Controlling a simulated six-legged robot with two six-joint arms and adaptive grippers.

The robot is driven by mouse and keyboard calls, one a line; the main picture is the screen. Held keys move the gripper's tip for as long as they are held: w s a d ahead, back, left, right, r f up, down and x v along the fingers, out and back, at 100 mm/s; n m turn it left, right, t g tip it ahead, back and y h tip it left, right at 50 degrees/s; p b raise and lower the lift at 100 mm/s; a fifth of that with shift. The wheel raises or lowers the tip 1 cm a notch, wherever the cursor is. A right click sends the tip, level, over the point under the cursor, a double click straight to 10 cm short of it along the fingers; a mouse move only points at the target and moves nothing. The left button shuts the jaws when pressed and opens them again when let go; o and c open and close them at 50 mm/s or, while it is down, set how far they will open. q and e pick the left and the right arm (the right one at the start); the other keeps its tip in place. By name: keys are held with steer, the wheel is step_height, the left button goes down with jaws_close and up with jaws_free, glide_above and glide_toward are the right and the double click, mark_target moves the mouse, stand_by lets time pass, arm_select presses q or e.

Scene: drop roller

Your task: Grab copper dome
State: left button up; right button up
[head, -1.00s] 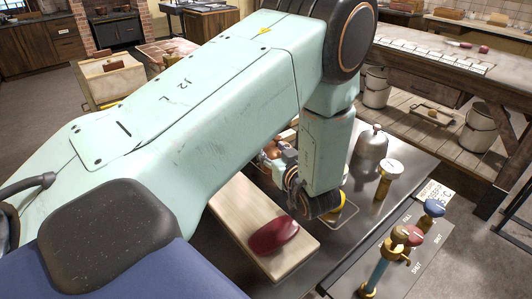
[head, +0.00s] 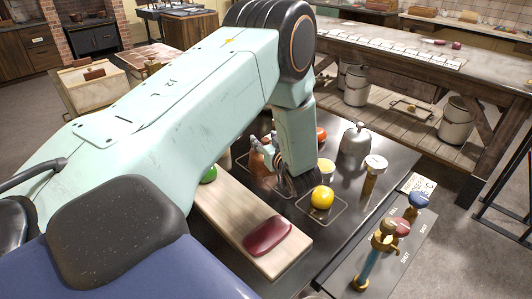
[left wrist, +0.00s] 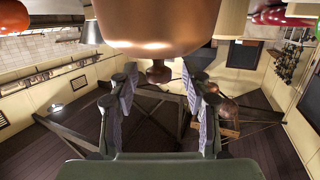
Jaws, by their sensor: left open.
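The copper dome (left wrist: 160,25) fills the top middle of the left wrist view, appearing upside down with its small knob (left wrist: 158,72) pointing down. My left gripper (left wrist: 158,78) is open, with one finger on each side of the knob; I cannot tell whether either finger touches it. In the head view part of the copper dome (head: 257,164) shows on the dark table, left of my wrist. My left gripper (head: 264,147) is beside it there, partly hidden by my arm. My right gripper is not in view.
A yellow ball (head: 321,198), a steel dome (head: 355,140) and a white-topped brass post (head: 373,172) stand right of my wrist. A dark red object (head: 267,236) lies on a pale board (head: 230,215). A green object (head: 209,174) is near the board's far end. Brass valves stand front right.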

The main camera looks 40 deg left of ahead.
arm_select(q)
steer(key=shift+w+a+f, duration=0.35)
steer(key=shift+a+f, duration=0.05)
steer(key=shift+f, duration=0.05)
steer(key=shift+c, duration=1)
steer(key=shift+s+d+r, duration=0.3)
steer(key=shift+d+r, duration=0.1)
steer(key=c, duration=0.5)
steer(key=shift+c, duration=0.4)
steer(key=shift+w+a+f, duration=0.1)
steer(key=shift+a+f, duration=0.15)
steer(key=shift+f, duration=0.05)
jaws_close()
steer(key=shift+d+r, duration=0.1)
steer(key=shift+d, duration=0.05)
